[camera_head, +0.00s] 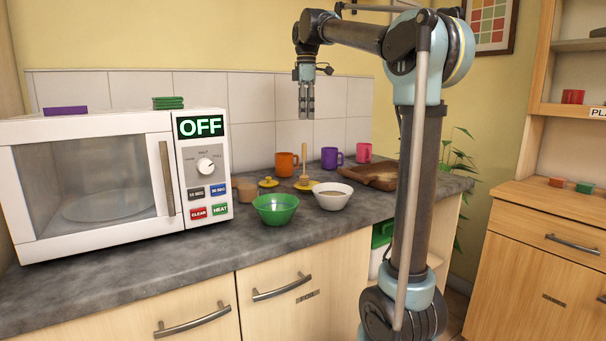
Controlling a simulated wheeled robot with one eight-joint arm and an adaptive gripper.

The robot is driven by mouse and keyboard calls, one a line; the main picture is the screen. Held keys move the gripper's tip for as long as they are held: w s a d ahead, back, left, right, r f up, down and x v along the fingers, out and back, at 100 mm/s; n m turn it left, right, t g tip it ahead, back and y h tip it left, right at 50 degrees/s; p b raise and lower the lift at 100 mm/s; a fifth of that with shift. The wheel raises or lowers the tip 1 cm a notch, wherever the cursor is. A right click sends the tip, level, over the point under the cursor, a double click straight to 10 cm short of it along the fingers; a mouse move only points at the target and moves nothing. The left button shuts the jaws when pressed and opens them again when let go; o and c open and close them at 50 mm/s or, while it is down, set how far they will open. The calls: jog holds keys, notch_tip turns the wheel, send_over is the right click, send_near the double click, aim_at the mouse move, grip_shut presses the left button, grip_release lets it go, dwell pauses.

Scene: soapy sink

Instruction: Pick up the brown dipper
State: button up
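The brown dipper (304,163) appears as a thin upright stick on the grey counter, among the bowls and mugs. Its lower end meets a small yellow-brown round piece (303,185); I cannot tell whether that is part of it or a separate lid or dish. My gripper (306,113) points down in front of the tiled wall and appears above the dipper in the picture, apart from it. Its two fingers look close together, but at this angle and size I cannot tell whether they are open or shut. I see nothing held between them.
A green bowl (275,209) and a white bowl (332,196) stand in front of the dipper. An orange mug (287,163) and a purple mug (331,158) stand behind.

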send_over(304, 158)
jog(key=w, duration=0.1)
notch_tip(304, 158, down, 11)
jog(key=shift+w+d+f, duration=0.1)
jog(key=shift+w, duration=0.05)
jog(key=shift+s+f, duration=0.2)
jog(key=shift+f, duration=2.8)
grip_shut()
